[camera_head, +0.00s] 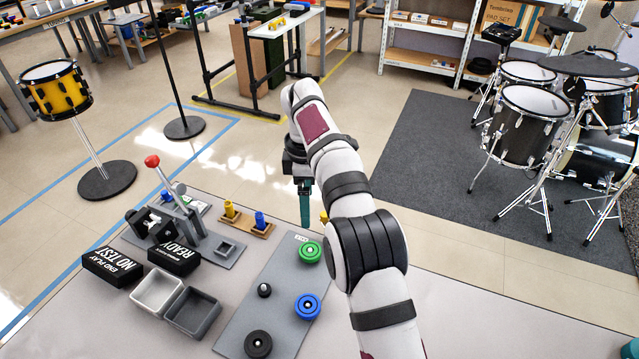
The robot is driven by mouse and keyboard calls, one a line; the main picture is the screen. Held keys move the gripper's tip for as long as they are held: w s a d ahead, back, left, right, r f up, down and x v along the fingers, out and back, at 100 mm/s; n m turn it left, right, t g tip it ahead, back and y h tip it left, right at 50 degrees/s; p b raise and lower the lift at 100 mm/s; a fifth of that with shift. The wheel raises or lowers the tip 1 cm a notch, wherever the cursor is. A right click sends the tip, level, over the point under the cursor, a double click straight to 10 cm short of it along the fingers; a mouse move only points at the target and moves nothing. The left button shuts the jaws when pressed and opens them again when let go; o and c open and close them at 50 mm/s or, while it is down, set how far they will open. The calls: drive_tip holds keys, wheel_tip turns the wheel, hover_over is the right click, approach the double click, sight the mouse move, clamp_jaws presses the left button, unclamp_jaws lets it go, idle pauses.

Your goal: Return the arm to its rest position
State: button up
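My arm reaches from the bottom edge up over the table, bends at the top, and its wrist points down. My gripper (305,212) has teal fingers that hang near the far edge of the table. The fingers show as one narrow strip from this side, so the gap between them cannot be made out. No object can be seen held in them. A small yellow part (323,216) shows just right of the fingertips, mostly hidden by my arm.
A grey board (278,318) holds green (310,252), blue (308,306) and black (258,344) round pieces. Left are two bins (158,291), black labelled blocks (174,258), a red-knobbed lever press (180,200) and a wooden holder (246,226). The table right of my arm is largely clear.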

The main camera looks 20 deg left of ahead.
drive_tip(key=s+d+r+m, duration=0.4)
drive_tip(key=d+r+m, duration=0.15)
drive_tip(key=d, duration=0.35)
drive_tip(key=s+d+r+m, duration=0.3)
drive_tip(key=d+r+m, duration=0.3)
drive_tip(key=d, duration=0.4)
drive_tip(key=s+d+f+m, duration=0.2)
drive_tip(key=s+m, duration=0.3)
drive_tip(key=s, duration=0.3)
drive_tip(key=s+d+f+m+y, duration=0.1)
drive_tip(key=s+d+f+m, duration=0.2)
drive_tip(key=s+d+m, duration=0.2)
drive_tip(key=s+d+f+m, duration=0.2)
drive_tip(key=s+d+m, duration=0.2)
drive_tip(key=s, duration=0.6)
drive_tip(key=shift+s+d+f+m+y, duration=0.2)
drive_tip(key=shift+s+f+m+y, duration=0.15)
drive_tip(key=shift+m, duration=0.9)
